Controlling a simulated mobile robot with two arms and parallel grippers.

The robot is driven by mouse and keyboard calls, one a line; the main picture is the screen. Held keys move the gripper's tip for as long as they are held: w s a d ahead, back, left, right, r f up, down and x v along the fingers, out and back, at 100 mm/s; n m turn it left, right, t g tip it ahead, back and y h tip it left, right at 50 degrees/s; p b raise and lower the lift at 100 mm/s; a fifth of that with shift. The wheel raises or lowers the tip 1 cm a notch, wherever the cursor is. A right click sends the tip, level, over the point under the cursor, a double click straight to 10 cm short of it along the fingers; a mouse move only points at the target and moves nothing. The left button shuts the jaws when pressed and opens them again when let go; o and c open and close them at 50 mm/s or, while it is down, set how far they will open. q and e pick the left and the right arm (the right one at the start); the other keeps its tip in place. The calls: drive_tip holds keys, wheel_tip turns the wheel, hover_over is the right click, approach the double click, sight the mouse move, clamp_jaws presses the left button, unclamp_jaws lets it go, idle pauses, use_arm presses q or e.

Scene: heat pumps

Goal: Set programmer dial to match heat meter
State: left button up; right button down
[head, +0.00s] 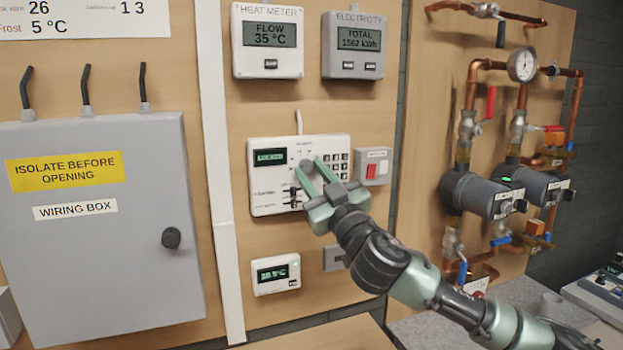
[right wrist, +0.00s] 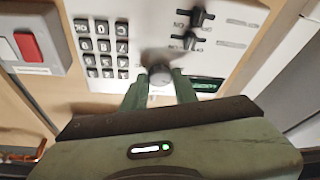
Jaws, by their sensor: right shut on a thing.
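The heat meter (head: 268,42) hangs at the top of the board in the head view and reads "FLOW 35 °C". The programmer (head: 262,195) is the white panel below it, with a small green display (head: 270,157), a keypad (head: 337,162) and two dark sliders. Its display text is too small to read. My right gripper (head: 306,168) is at the programmer's face, shut on the grey dial (right wrist: 160,75), with one finger on each side of it. The fingers partly hide the dial and its scale. My left gripper is not in view.
The electricity meter (head: 355,45) is right of the heat meter. A red-and-white switch (head: 373,167) sits close right of the programmer. A small thermostat (head: 276,273) is below. The grey wiring box (head: 100,230) stands left; pumps and pipes (head: 475,194) are at right.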

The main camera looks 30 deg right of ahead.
drive_tip(key=n, duration=0.1)
drive_tip(key=n+y, duration=0.1)
drive_tip(key=n, duration=0.1)
drive_tip(key=shift+d+r+y, duration=0.1)
drive_tip(key=shift+d+y, duration=0.05)
drive_tip(key=shift+y, duration=0.15)
drive_tip(key=shift+n+g+y+p, duration=0.4)
drive_tip(key=shift+n+y+p, duration=0.35)
drive_tip(key=shift+n, duration=1.15)
drive_tip(key=shift+n+y, duration=0.25)
drive_tip(key=shift+n, duration=0.05)
drive_tip(key=c, duration=1.1)
unclamp_jaws()
drive_tip(key=shift+s, duration=0.1)
